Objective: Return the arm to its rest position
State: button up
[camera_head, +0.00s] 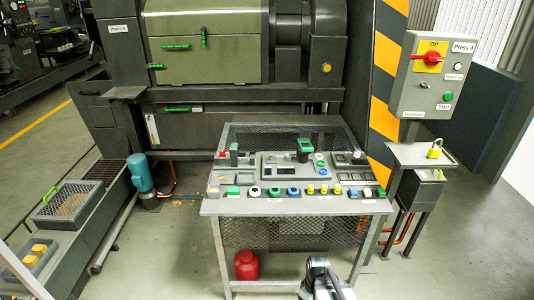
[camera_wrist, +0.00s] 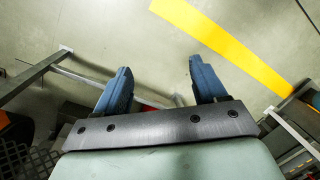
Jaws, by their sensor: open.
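My gripper (camera_wrist: 160,66) shows in the wrist view with its two blue fingers spread apart and nothing between the tips. Bare grey floor lies beyond the fingers. In the head view, part of my arm shows at the bottom edge, in front of the grey work table (camera_head: 222,207) and low beside its front legs. The fingers cannot be made out there. My arm appears clear of the table top.
The table carries several small coloured parts and a green-topped device (camera_head: 304,146). A red container (camera_head: 246,265) stands beneath it. A press (camera_head: 205,50) rises behind. A control box (camera_head: 433,75) and a yellow padlock (camera_head: 434,149) are at right. A yellow floor stripe (camera_wrist: 215,38) crosses the wrist view.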

jog(key=s+d+f+m+g, duration=0.1)
jog(key=s+f+m, duration=0.3)
jog(key=s, duration=0.7)
jog(key=s+d+f+m+g, duration=0.1)
jog(key=s+f+m+g, duration=0.2)
jog(key=s+f, duration=0.5)
jog(key=s, duration=0.4)
jog(key=shift+s+m+g+h, duration=0.2)
jog(key=shift+m+g+h, duration=0.1)
jog(key=shift+m+g, duration=0.1)
